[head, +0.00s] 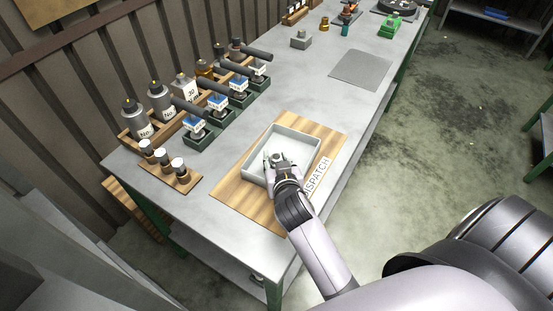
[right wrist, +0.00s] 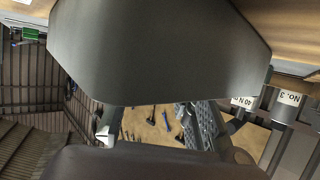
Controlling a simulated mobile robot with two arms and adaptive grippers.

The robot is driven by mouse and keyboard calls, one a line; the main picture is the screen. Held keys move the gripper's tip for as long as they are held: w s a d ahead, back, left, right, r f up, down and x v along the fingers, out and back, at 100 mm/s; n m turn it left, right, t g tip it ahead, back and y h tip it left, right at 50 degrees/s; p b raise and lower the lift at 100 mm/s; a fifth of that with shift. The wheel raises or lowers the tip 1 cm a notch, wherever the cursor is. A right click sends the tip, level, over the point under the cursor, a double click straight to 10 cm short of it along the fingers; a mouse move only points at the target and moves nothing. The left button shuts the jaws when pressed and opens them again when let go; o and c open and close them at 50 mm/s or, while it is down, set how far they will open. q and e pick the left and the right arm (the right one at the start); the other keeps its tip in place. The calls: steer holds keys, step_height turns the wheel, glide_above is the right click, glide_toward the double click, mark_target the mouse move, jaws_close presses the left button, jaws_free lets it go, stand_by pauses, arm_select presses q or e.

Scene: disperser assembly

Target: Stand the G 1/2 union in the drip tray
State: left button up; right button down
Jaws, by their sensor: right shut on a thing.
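The drip tray (head: 296,143) is a shallow pale grey-green open box on a wooden board (head: 238,199) marked DISPATCH. My right gripper (head: 275,160) is over the near part of the tray and is shut on a small grey part, taken to be the G 1/2 union. The part is mostly hidden by the fingers, and I cannot tell whether it touches the tray floor. In the right wrist view the gripper (right wrist: 152,125) shows its fingers beside large dark shapes that hide the held part. My left gripper is not in view.
Labelled bottles (head: 161,101) and dark-handled tools in green holders (head: 218,113) line the wall side. A small wooden rack (head: 170,173) stands left of the board. A grey mat (head: 362,69) lies farther back. The tray's far part looks empty.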

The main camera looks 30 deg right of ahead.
steer(key=c, duration=1.6)
jaws_free()
steer(key=shift+f, duration=0.1)
steer(key=shift+c, duration=0.2)
steer(key=o, duration=0.4)
steer(key=shift+o, duration=0.2)
